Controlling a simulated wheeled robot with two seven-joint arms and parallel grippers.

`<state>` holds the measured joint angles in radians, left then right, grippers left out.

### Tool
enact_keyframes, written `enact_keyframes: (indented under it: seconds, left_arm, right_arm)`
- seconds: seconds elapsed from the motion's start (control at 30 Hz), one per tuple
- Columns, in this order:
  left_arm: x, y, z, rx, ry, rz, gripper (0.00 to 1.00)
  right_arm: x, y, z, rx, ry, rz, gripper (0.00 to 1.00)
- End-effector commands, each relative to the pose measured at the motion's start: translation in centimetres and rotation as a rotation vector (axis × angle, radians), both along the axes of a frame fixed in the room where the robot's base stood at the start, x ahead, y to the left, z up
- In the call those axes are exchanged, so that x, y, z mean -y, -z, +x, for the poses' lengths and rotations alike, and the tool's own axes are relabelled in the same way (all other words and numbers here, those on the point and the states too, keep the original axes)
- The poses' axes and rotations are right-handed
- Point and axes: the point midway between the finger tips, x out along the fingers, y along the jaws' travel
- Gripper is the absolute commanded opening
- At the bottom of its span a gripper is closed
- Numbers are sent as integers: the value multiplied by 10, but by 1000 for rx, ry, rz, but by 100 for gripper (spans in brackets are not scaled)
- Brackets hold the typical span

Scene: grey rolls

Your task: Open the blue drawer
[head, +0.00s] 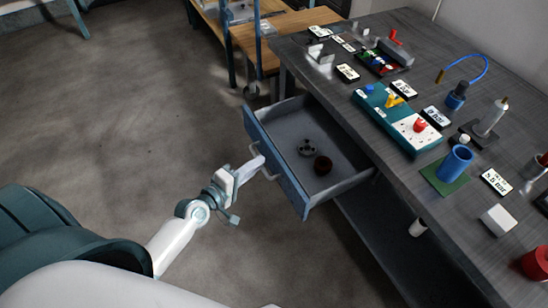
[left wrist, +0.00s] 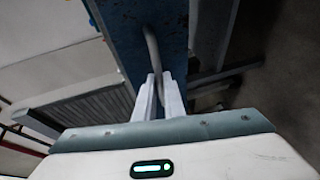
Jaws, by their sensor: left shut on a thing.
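The blue drawer (head: 276,163) is pulled out from under the dark workbench, with its grey inside showing. My left gripper (head: 258,163) is at the drawer front, shut on the light metal handle (head: 267,172). In the left wrist view the two pale fingers (left wrist: 159,92) close around the handle bar (left wrist: 152,50) in front of the blue drawer face (left wrist: 125,35). My right gripper is not in view.
The grey workbench (head: 440,65) carries a teal panel (head: 392,121), a blue cup (head: 455,163) on a green mat, labels and a white block (head: 499,220). A wooden table (head: 290,25) stands at the back. The floor left of the drawer is clear.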

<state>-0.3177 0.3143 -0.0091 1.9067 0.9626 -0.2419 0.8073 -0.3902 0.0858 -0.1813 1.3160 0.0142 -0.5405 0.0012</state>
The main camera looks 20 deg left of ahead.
Motion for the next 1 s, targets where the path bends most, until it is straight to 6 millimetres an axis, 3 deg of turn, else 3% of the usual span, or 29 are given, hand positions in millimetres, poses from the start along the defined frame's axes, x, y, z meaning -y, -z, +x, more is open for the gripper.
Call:
enact_keyframes:
  seconds: [0.1,0.3,0.73,0.83,1.0]
  left_arm:
    - [-14,4,-19,-5,3,4,0]
    - [-26,2,-35,-3,1,1,0]
    - [-29,1,-38,-2,1,-1,0]
    - [-29,1,-38,-2,1,-1,28]
    - [-29,1,-38,-1,0,0,28]
  right_arm:
    - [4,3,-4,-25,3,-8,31]
    - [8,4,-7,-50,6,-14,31]
    - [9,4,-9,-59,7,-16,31]
    - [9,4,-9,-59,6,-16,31]
    - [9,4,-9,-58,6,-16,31]
